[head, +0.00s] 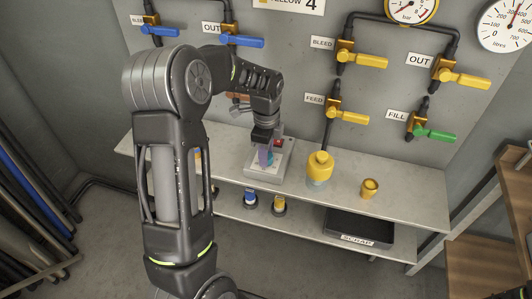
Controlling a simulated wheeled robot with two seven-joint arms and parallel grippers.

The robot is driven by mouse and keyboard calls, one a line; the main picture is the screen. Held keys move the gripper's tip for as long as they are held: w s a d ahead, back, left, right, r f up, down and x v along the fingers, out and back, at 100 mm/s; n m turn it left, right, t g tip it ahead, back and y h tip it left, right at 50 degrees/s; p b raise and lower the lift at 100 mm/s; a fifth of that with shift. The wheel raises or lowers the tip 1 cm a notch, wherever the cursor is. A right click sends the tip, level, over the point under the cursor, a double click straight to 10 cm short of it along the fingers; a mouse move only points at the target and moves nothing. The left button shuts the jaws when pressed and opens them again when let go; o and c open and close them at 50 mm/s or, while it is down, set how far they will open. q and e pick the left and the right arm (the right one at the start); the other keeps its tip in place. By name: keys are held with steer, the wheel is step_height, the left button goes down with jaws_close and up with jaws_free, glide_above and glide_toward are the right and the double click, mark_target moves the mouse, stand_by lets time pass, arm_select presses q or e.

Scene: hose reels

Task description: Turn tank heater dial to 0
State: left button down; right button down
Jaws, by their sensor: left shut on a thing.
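My left arm comes in from the left and reaches over the shelf. My left gripper (265,153) points down at a light grey box (254,175) on the shelf, which looks like the tank heater control. Its fingers, with purple and teal patches, are closed over the middle of the box's top face. The dial sits between or under the fingers and is mostly hidden; its setting cannot be read. A small red switch (279,143) shows at the box's far edge.
A yellow-capped jar (319,166) and a brass fitting (370,189) stand right of the box. Valves with yellow handles (367,61) and a green handle (435,135) project from the wall. A black scrap tray (376,231) sits on the lower shelf.

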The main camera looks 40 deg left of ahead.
arm_select(q)
steer(key=n, duration=0.4)
steer(key=shift+n, duration=0.3)
steer(key=n, duration=0.4)
steer(key=shift+n+b, duration=0.3)
steer(key=shift+b, duration=0.1)
steer(key=n, duration=0.3)
steer(key=shift+d+n, duration=0.1)
steer(key=shift+n, duration=0.2)
steer(key=n, duration=0.4)
steer(key=shift+r, duration=0.1)
steer(key=n, duration=0.5)
steer(key=shift+d+p, duration=0.1)
steer(key=shift+p, duration=0.3)
steer(key=n, duration=0.3)
steer(key=shift+n+p, duration=0.3)
steer(key=shift+p, duration=0.1)
steer(key=n+p, duration=0.1)
steer(key=n, duration=0.2)
steer(key=shift+n, duration=0.3)
steer(key=n+p, duration=0.1)
steer(key=n, duration=0.3)
steer(key=shift+w+p, duration=0.1)
steer(key=shift+p, duration=0.3)
